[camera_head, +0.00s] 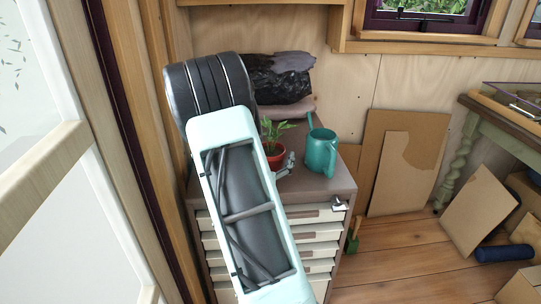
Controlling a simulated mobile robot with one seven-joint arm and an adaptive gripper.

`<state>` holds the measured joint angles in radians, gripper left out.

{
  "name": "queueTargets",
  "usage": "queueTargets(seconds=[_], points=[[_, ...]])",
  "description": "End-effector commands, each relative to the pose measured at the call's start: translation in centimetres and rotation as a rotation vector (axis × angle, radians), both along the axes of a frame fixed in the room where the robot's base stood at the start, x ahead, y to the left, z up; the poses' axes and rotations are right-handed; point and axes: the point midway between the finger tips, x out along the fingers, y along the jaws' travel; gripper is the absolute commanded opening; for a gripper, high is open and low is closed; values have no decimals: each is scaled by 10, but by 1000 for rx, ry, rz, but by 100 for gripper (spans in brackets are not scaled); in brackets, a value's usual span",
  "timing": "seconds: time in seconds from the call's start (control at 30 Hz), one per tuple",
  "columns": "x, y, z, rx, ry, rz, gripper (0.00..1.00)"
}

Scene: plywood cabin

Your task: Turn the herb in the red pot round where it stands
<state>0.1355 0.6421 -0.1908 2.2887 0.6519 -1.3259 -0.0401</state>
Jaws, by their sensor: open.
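The herb (275,132) has green leaves and stands upright in a red pot (275,156) on top of the drawer cabinet (325,186). My arm covers the area left of the pot. A small grey part that looks like my gripper (285,164) shows at the pot's lower right, in front of the watering can. Most of the gripper is hidden behind my arm. I cannot tell whether it touches the pot.
A teal watering can (320,153) stands close right of the pot. A black crumpled bag (280,78) lies behind. Cardboard sheets (400,165) lean on the wall at right. The cabinet's front right top is clear.

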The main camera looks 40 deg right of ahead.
Motion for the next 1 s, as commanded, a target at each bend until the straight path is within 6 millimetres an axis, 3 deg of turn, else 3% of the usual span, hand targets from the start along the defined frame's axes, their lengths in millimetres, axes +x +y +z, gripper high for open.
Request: queueTargets(seconds=[0.23,0.7,1.0], points=[[-10,15,-1,2,2,3,82],[-64,87,0,1,1,3,82],[-73,96,1,-2,-1,-1,82]])
